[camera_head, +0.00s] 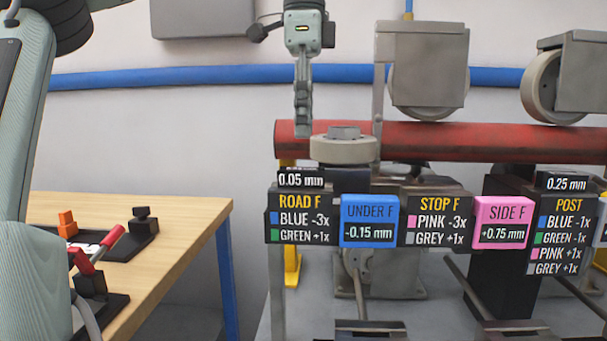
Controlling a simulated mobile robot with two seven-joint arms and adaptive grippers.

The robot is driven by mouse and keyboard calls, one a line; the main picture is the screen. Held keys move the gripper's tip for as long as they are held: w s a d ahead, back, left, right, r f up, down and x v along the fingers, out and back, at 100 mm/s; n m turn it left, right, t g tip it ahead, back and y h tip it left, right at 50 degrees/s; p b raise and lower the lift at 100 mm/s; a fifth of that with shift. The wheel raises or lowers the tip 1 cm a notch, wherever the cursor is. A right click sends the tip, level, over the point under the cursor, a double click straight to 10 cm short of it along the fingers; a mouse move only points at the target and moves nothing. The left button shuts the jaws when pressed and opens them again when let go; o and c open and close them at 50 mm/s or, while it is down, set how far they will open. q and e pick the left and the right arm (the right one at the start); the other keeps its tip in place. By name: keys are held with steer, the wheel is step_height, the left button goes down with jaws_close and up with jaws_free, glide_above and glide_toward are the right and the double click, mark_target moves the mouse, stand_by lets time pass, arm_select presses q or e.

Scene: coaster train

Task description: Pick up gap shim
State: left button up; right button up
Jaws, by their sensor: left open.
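No piece in the camera_head view is clearly marked as the gap shim, and I cannot tell which it is. My left gripper (303,132) hangs pointing down at the upper middle, in front of the wall and above the left end of the red pipe (440,141). It is open, seen nearly edge-on, and nothing shows between its fingers. A round grey wheel (343,149) is just below and to the right of it. My right gripper is not in view.
Signs with a blue UNDER F plate (370,221) and a pink SIDE F plate (502,222) front the machine. Grey housings with wheels (421,72) stand above the pipe. A wooden table (178,223) at left holds black fixtures, a red-handled clamp (100,246) and an orange block (67,223).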

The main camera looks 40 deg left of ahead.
mark_target(301, 169)
arm_select(q)
steer(key=f, duration=0.7)
steer(key=shift+s+f, duration=0.3)
steer(key=shift+c, duration=0.4)
steer(key=shift+a, duration=0.1)
jaws_close()
